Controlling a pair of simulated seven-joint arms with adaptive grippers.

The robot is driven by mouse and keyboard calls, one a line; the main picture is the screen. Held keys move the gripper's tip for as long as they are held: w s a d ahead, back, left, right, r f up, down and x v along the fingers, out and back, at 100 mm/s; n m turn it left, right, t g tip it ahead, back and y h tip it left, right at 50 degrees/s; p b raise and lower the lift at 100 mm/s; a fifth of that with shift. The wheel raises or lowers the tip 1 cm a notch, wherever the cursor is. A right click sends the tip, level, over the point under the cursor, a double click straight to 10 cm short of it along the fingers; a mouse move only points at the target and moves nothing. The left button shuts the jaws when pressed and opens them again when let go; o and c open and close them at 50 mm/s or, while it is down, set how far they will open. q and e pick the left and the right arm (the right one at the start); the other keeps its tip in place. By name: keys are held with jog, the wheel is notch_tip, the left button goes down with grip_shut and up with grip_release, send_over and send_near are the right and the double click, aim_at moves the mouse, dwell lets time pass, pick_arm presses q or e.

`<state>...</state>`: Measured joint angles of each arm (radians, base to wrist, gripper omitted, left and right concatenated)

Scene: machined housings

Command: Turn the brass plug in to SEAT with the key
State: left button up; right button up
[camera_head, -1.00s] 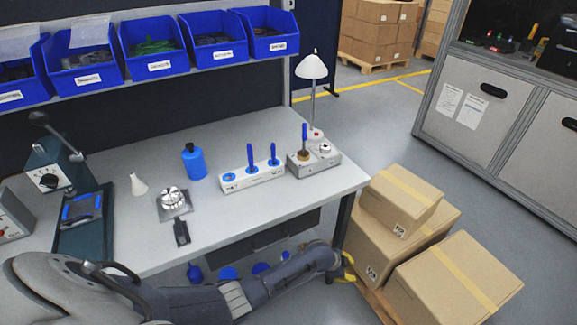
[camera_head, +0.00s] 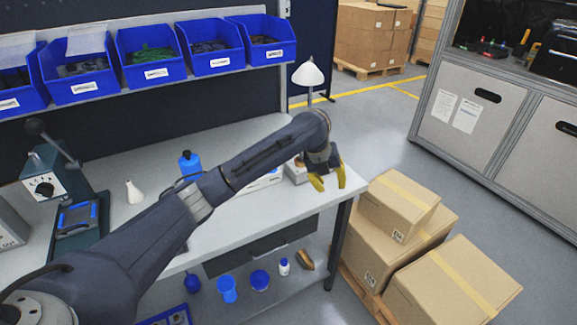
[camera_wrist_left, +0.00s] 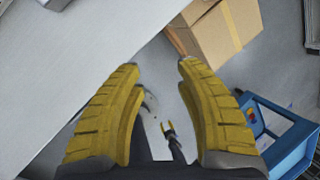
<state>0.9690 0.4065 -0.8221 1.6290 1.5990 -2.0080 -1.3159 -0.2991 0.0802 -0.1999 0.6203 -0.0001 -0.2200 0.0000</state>
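My left gripper (camera_head: 329,183) has its yellow fingers apart and empty, pointing down over the table's front right edge. In the left wrist view, the left gripper (camera_wrist_left: 160,66) shows bare table and floor between its fingers. The grey housing (camera_head: 296,172) is mostly hidden behind the left gripper in the head view; its brass plug and any key in it are hidden. The pale rack of blue-handled keys (camera_head: 266,181) is mostly covered by my left arm. In the left wrist view, a small two-pronged yellow tip that looks like my right gripper (camera_wrist_left: 168,129) shows far below, prongs apart.
A lamp (camera_head: 308,75) stands behind the housing. A blue bottle (camera_head: 190,163) and a white flask (camera_head: 134,192) stand on the table (camera_head: 250,135). Cardboard boxes (camera_head: 400,205) are stacked right of the table. Blue bins (camera_head: 146,56) line the shelf above.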

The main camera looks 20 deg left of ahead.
pick_arm(q)
jog(key=a+r+m+t+y, duration=0.1)
jog(key=a+r+y, duration=0.2)
jog(key=a, duration=0.7)
send_over(301, 158)
jog(key=s, duration=0.2)
jog(key=shift+w+d+r, duration=0.1)
jog(key=shift+w+r, duration=0.1)
jog(key=shift+r, duration=0.15)
jog(key=x, duration=0.3)
jog(key=shift+w, duration=0.1)
jog(key=shift+w+f+y, duration=0.15)
jog(key=shift+f, duration=0.3)
jog(key=shift+w+f+y, duration=0.15)
jog(key=shift+w+f, duration=0.05)
jog(key=shift+f, duration=0.25)
grip_shut()
